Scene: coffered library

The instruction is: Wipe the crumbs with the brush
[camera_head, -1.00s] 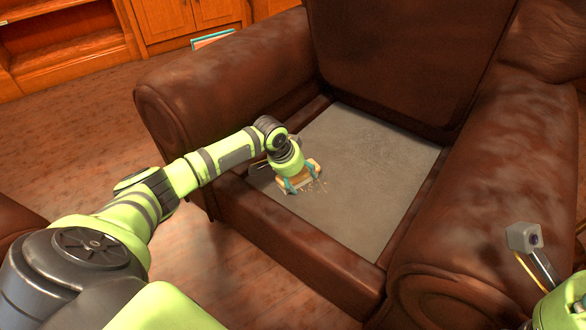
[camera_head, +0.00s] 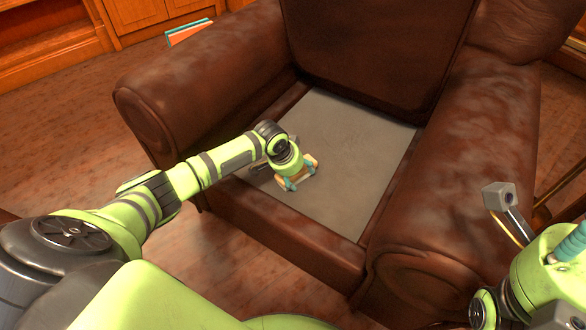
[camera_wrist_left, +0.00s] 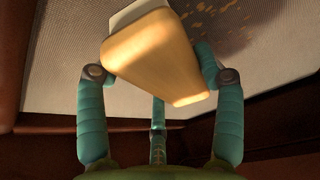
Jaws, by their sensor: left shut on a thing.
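My left gripper (camera_head: 296,183) is low over the front left part of the armchair's grey seat (camera_head: 350,145). It is shut on the brush, whose pale wooden body (camera_head: 311,161) shows beside the fingers. In the left wrist view the brush (camera_wrist_left: 155,58) sits tilted between the teal fingers, with a light edge on its far side. Tan crumbs (camera_wrist_left: 208,13) lie on the seat just beyond the brush there. I cannot make out crumbs in the head view. My right gripper (camera_head: 574,246) shows only in part at the right edge; its fingertips are out of sight.
The brown leather armchair has a thick left armrest (camera_head: 190,85), a right armrest (camera_head: 455,160), a high backrest (camera_head: 370,45) and a raised front edge (camera_head: 285,235) around the seat. A book (camera_head: 190,33) is behind it by wooden cabinets. The rear seat is clear.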

